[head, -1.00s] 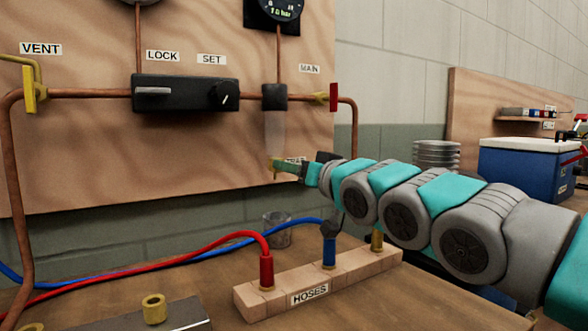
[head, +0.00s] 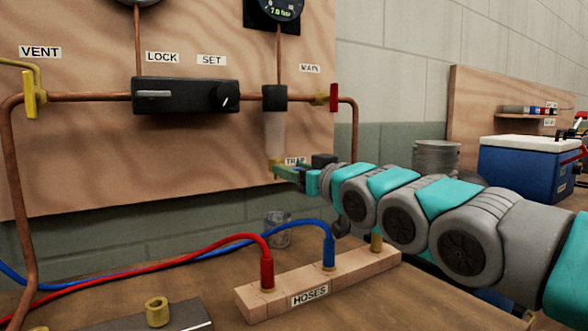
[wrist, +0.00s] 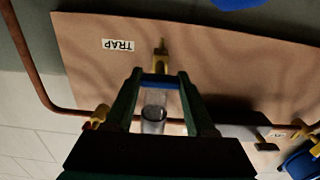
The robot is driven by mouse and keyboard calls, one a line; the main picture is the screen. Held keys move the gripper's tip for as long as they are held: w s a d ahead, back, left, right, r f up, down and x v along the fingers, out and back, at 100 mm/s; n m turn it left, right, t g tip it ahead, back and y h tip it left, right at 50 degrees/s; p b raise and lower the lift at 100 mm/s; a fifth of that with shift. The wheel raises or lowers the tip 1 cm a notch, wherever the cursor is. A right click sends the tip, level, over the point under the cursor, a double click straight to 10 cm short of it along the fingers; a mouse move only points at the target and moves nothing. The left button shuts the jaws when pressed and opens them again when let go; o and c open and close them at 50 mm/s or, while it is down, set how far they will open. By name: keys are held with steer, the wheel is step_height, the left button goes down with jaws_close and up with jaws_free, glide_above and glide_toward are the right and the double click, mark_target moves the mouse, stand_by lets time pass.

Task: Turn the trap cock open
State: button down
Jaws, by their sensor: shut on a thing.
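The trap cock (head: 274,164) is a small brass fitting below a clear bowl (head: 275,130) on the wooden panel, beside the TRAP label (head: 295,161). In the wrist view, which looks upside down, the brass cock (wrist: 160,62) sits at the fingertips with a blue bar (wrist: 159,84) across between them. My gripper (head: 279,171) reaches in from the right at the cock; in the wrist view my gripper (wrist: 158,78) is shut on the trap cock's blue handle. The clear bowl (wrist: 153,112) lies between the fingers there. The fingers partly hide the cock in the head view.
Copper pipe (head: 85,96) runs along the panel with a yellow VENT handle (head: 29,94) and a red MAIN handle (head: 334,97). A HOSES block (head: 270,305) with red and blue hoses stands below my arm. A glass (head: 278,230) stands beneath the cock.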

steer(key=shift+c, duration=1.2)
jaws_free()
steer(key=shift+s, duration=0.1)
steer(key=b+v, duration=0.1)
steer(key=v, duration=0.6)
steer(key=shift+s+d, duration=0.2)
steer(key=shift+s, duration=0.05)
